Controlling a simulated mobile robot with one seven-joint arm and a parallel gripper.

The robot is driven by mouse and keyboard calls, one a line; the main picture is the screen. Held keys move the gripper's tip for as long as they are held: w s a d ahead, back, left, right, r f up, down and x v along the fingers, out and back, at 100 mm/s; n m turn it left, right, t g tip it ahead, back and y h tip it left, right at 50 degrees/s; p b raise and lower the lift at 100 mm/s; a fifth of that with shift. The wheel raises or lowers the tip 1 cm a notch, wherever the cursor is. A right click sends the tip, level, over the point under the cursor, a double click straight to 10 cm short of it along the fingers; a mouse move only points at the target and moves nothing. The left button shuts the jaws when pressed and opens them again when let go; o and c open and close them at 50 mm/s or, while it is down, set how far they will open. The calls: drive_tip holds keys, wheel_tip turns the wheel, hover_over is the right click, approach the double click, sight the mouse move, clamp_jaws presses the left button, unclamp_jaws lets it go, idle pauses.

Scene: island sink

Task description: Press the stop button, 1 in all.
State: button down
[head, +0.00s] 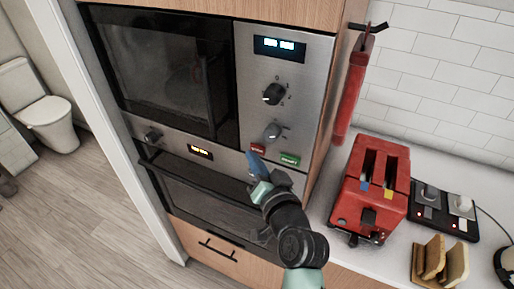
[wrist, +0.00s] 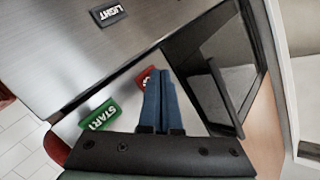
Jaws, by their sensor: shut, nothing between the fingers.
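The red stop button (head: 258,148) is on the lower part of the microwave's steel control panel, left of the green start button (head: 290,160). In the wrist view the stop button (wrist: 145,75) is partly hidden behind my fingers, and its lettering is mostly covered. My gripper (head: 251,156) is shut and empty, with its blue fingers together. The fingertips (wrist: 159,73) are right at the stop button, just below and left of it in the head view. I cannot tell whether they touch it. The green start button (wrist: 98,117) shows left of my fingers in the wrist view.
The microwave door (head: 165,70) is left of the panel, with two knobs (head: 273,94) above the buttons. An oven (head: 205,190) sits below. A red toaster (head: 372,185) stands on the counter at right.

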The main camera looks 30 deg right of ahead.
drive_tip(key=shift+s+a, duration=0.2)
drive_tip(key=shift+a, duration=0.05)
drive_tip(key=shift+s+a+p, duration=0.6)
drive_tip(key=shift+s+a, duration=0.2)
drive_tip(key=shift+a, duration=0.2)
drive_tip(key=shift+s+a+p, duration=0.55)
drive_tip(key=shift+s+a, duration=0.2)
drive_tip(key=shift+a, duration=0.2)
